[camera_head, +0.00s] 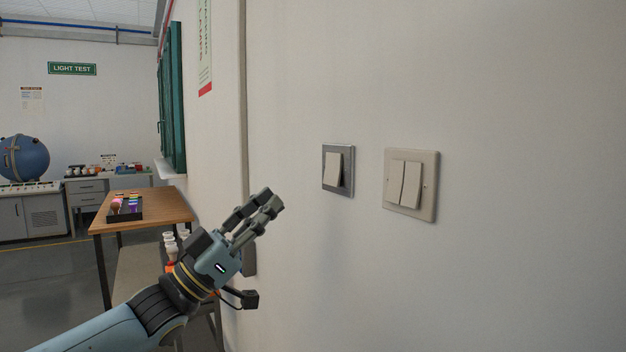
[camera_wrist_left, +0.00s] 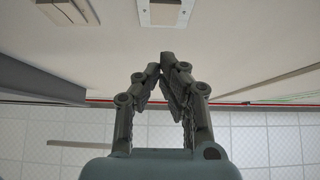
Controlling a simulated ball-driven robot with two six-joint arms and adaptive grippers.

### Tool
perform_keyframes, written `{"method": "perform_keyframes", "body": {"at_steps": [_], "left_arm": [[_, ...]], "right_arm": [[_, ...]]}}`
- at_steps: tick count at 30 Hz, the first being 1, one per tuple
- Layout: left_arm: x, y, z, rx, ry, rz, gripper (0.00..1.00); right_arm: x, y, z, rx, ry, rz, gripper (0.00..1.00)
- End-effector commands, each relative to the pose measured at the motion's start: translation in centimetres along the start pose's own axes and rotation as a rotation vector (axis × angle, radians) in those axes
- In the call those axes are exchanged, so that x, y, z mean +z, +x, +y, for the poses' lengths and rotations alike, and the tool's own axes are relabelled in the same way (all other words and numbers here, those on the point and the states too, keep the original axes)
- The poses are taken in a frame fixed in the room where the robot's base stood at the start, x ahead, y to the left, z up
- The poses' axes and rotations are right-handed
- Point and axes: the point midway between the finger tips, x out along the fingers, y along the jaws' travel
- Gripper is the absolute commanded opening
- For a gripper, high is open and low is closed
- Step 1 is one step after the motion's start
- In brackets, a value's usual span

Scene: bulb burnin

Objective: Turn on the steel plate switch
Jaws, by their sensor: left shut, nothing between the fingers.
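The steel plate switch (camera_head: 338,170) is on the white wall, a square grey metal plate with one white rocker that looks tilted out from the plate. It also shows at the top edge of the left wrist view (camera_wrist_left: 165,13), partly cut off. My left gripper (camera_head: 272,201) is shut and empty, in front of the wall, left of and a little below the steel plate in the head view. Its fingertips (camera_wrist_left: 166,62) meet in the left wrist view, apart from the switch. My right gripper is in neither view.
A cream double switch (camera_head: 432,190) is on the wall just right of the steel plate, also partly seen in the left wrist view (camera_wrist_left: 69,10). A wooden table (camera_head: 165,203) with a dark tray (camera_head: 122,216) stands at left. The wall around the switches is clear.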

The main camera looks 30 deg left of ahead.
Motion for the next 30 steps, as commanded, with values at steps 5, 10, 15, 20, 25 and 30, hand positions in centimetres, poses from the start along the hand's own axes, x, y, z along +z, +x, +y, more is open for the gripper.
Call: {"method": "perform_keyframes", "body": {"at_steps": [5, 10, 15, 20, 25, 30], "left_arm": [[-0.4, 4.3, 0.0, -0.001, 0.001, 0.005, 0.00], [0.9, 6.8, -0.1, -0.004, -0.002, 0.002, 0.00], [2.3, 7.9, -0.1, -0.002, 0.000, 0.001, 0.00], [2.8, 8.2, 0.0, -0.001, 0.000, -0.001, 0.00], [2.9, 8.2, 0.0, 0.000, 0.000, -0.001, 0.00], [3.0, 8.2, 0.0, 0.000, 0.001, 0.004, 0.00]], "right_arm": [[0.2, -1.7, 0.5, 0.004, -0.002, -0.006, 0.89], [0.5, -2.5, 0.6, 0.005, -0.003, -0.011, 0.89], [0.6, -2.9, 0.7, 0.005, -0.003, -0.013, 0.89], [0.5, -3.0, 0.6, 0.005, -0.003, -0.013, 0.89], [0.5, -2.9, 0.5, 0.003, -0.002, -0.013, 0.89], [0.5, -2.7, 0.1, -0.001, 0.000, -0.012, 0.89]]}}
